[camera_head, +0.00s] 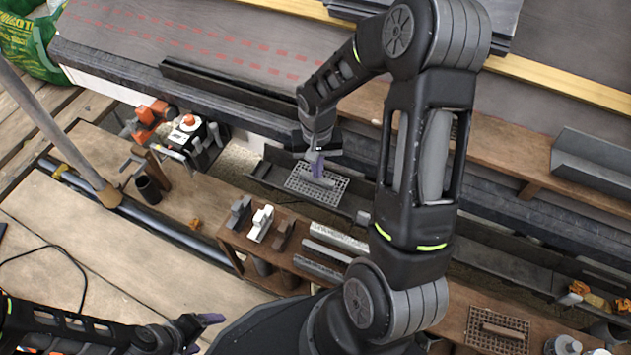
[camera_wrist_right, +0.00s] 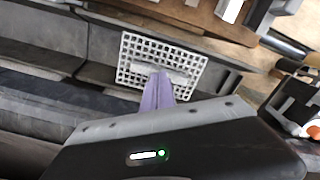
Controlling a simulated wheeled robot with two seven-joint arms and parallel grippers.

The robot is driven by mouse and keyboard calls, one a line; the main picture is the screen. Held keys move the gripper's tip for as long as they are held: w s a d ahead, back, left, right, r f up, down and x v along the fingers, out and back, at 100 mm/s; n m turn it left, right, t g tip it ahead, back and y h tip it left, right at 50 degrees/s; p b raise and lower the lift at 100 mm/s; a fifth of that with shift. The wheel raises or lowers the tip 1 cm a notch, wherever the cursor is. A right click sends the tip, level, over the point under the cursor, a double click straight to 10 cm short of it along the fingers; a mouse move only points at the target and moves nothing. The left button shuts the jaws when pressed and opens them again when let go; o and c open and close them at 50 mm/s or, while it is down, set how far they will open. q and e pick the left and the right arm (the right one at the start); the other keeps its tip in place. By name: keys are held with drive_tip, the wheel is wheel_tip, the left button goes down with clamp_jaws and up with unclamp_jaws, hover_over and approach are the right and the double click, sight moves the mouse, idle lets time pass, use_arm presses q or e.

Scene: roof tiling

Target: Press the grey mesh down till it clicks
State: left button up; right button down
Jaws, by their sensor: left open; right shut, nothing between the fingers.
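The grey mesh (camera_head: 301,187) is a square grid with a raised bar across its middle. It lies at the dark gutter trough (camera_head: 262,170), below the roof edge; whether it is fully seated I cannot tell. My right gripper (camera_head: 316,172) points down with its purple fingers shut and empty, at the mesh's bar. In the right wrist view the mesh (camera_wrist_right: 138,52) shows pale, with the shut purple fingers (camera_wrist_right: 160,78) over its near part; contact is not clear. My left gripper (camera_head: 206,333) is open and empty at the bottom left, far from the mesh.
A brown mesh (camera_head: 478,329) lies on the wooden plank at the lower right. Small grey, white and brown blocks (camera_head: 262,223) and grey strips (camera_head: 335,237) stand on a shelf just in front of the gutter.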

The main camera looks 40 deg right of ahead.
drive_tip(key=shift+f+b, duration=0.35)
drive_tip(key=shift+f, duration=0.15)
idle(0.7)
drive_tip(key=shift+r, duration=0.25)
wheel_tip(320, 180, up, 8)
drive_tip(key=p, duration=0.7)
drive_tip(key=shift+r, duration=0.25)
drive_tip(key=shift+s, duration=0.1)
